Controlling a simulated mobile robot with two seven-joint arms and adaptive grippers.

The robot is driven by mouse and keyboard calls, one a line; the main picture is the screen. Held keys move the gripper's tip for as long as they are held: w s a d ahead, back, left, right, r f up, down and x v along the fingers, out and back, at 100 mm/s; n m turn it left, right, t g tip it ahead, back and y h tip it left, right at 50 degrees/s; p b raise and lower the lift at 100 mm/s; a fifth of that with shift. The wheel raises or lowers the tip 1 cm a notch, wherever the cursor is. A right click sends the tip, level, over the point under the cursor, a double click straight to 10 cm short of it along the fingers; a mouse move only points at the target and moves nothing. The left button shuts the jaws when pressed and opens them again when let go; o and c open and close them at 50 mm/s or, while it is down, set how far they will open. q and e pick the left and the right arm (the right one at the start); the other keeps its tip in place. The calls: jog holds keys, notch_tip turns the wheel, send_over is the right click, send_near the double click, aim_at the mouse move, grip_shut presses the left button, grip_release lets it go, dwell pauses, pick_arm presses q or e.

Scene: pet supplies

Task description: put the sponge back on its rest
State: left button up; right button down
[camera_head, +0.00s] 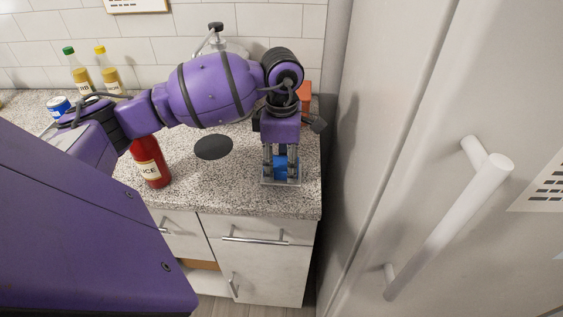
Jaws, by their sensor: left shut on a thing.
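My left gripper (281,170) points straight down over the right end of the speckled counter. Its fingers are shut on the blue sponge (281,163), which shows between them and is partly hidden. A thin grey edge, perhaps a small tray-like rest (281,185), shows just below the sponge and fingertips. I cannot tell whether the sponge touches it. My right gripper is out of view.
A dark round disc (213,147) lies on the counter (225,185). A red sauce bottle (152,165), two yellow bottles (111,75) and a blue can (59,106) stand left. An orange object (304,92) is behind my gripper. A tall fridge (420,120) bounds the right.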

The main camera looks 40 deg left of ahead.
aim_at(281, 163)
pick_arm(q)
jog(key=shift+f, duration=0.2)
jog(key=o, duration=1.1)
jog(key=shift+r, duration=0.1)
jog(key=shift+r, duration=0.3)
notch_tip(281, 163, up, 12)
jog(key=shift+f, duration=0.2)
jog(key=shift+s+f, duration=0.1)
